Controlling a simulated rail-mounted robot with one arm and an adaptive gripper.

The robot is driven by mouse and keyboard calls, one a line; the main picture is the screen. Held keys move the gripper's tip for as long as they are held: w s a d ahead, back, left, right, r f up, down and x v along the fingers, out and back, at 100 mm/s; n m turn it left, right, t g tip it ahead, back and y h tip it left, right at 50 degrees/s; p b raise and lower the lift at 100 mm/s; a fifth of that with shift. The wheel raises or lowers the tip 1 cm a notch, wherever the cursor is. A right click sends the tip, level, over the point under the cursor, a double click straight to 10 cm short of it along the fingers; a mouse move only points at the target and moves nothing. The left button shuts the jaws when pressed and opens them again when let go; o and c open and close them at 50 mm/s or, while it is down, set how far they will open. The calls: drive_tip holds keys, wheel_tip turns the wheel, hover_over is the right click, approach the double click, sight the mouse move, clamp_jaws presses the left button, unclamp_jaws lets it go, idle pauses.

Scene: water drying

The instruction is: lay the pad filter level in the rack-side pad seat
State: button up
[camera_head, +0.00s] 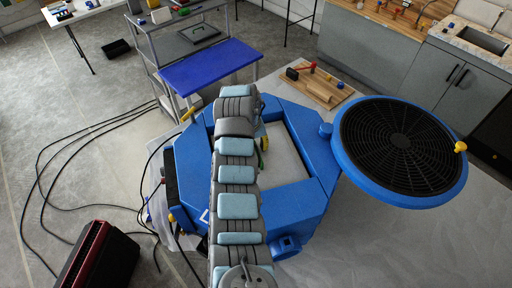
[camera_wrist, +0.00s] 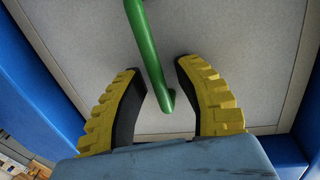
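A pale grey flat panel (camera_wrist: 230,40) with a lighter border lies inside the blue frame (camera_head: 310,200); it looks like the pad filter, and it also shows in the head view (camera_head: 286,160). A green bar (camera_wrist: 148,50), like a handle, shows above the panel in the wrist view. My gripper (camera_wrist: 158,70) has yellow-and-black fingers spread on both sides of the bar, with visible gaps. Whether the panel rests fully level in the frame I cannot tell.
A round blue ring with a black grille (camera_head: 400,145) stands out at the right of the frame. Cables and a red-black box (camera_head: 95,258) are on the floor at left.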

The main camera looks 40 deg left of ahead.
drive_tip(key=shift+s+a+r+b, duration=0.15)
drive_tip(key=shift+r+b, duration=0.25)
drive_tip(key=shift+r, duration=1.45)
drive_tip(key=shift+s+r+p, duration=0.1)
drive_tip(key=shift+r+p, duration=0.4)
drive_tip(key=shift+r, duration=0.95)
drive_tip(key=shift+s+a+r, duration=0.15)
drive_tip(key=shift+r, duration=0.8)
drive_tip(key=shift+s+a+r, duration=0.1)
drive_tip(key=shift+r, duration=0.9)
drive_tip(key=shift+s+a+r, duration=0.15)
drive_tip(key=shift+r, duration=0.8)
